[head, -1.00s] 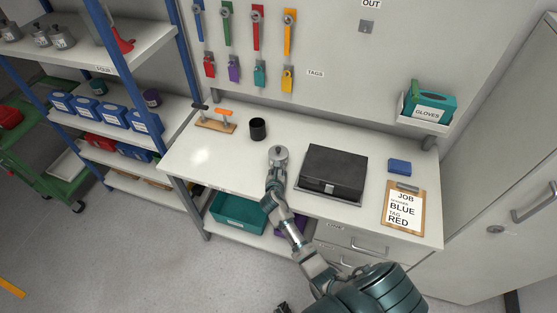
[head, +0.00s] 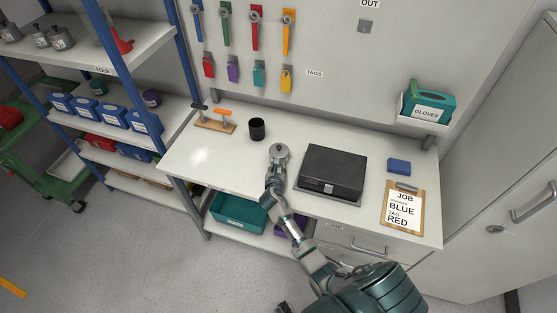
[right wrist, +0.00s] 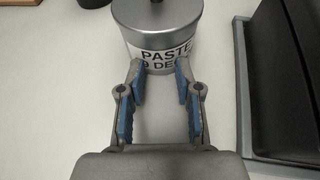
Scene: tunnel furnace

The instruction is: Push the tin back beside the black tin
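The silver tin (head: 280,152) stands upright on the white bench, with a label partly reading "PASTE" in the right wrist view (right wrist: 160,32). The black tin (head: 257,129) stands upright behind it to the left, with a clear gap between them. Only the black tin's lower edge (right wrist: 93,3) shows in the right wrist view. My right gripper (right wrist: 160,67) is open and empty, its two blue-padded fingers apart. Its fingertips are at the silver tin's near side, touching or very close; I cannot tell which. In the head view the right gripper (head: 275,172) is in front of the tin. My left gripper is not in view.
A black case (head: 335,168) lies close to the right of my right gripper. A small wooden stand (head: 216,126) is left of the black tin. A clipboard (head: 404,208) and blue block (head: 399,167) lie farther right. The bench behind the silver tin is clear.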

